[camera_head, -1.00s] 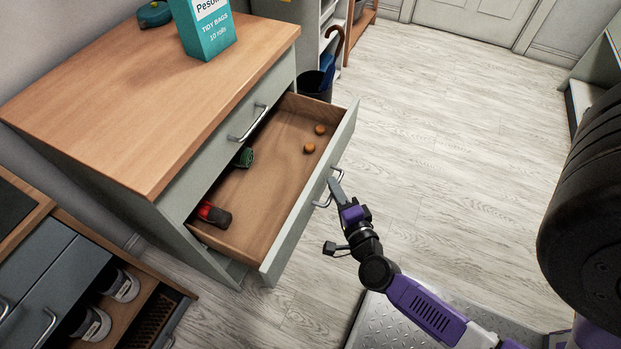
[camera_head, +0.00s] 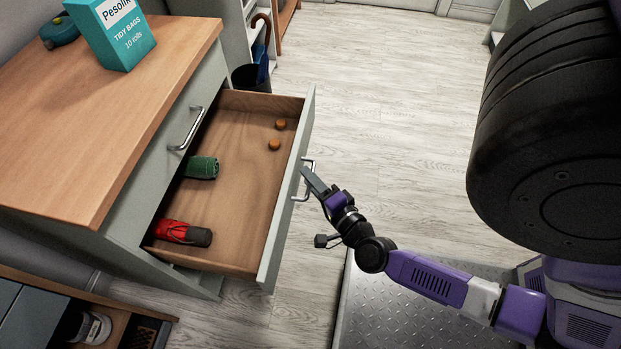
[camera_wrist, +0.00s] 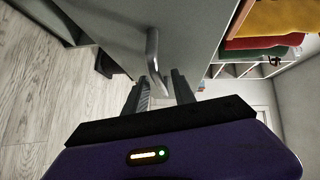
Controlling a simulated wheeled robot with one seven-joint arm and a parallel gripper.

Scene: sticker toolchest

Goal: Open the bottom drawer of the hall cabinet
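The hall cabinet (camera_head: 120,85) has a wooden top and grey-green fronts. Its upper drawer (camera_head: 195,110) is closed. Below it, the bottom drawer (camera_head: 235,170) stands well out, with its inside in view. A red item (camera_head: 180,233), a green rolled item (camera_head: 201,167) and two small orange-brown round things (camera_head: 277,135) lie in it. My gripper (camera_head: 308,179) is at the metal handle (camera_head: 304,192) on the drawer's front. In the wrist view the handle (camera_wrist: 153,55) runs between my two fingers (camera_wrist: 160,88), which are close around it. Exact finger contact is hard to see.
A teal box (camera_head: 112,38) and a small dark teal object (camera_head: 60,31) stand on the cabinet top. A dark bin with an umbrella (camera_head: 258,72) stands behind the drawer. Another low unit (camera_head: 60,320) is at lower left. The floor (camera_head: 390,120) right of the drawer is clear.

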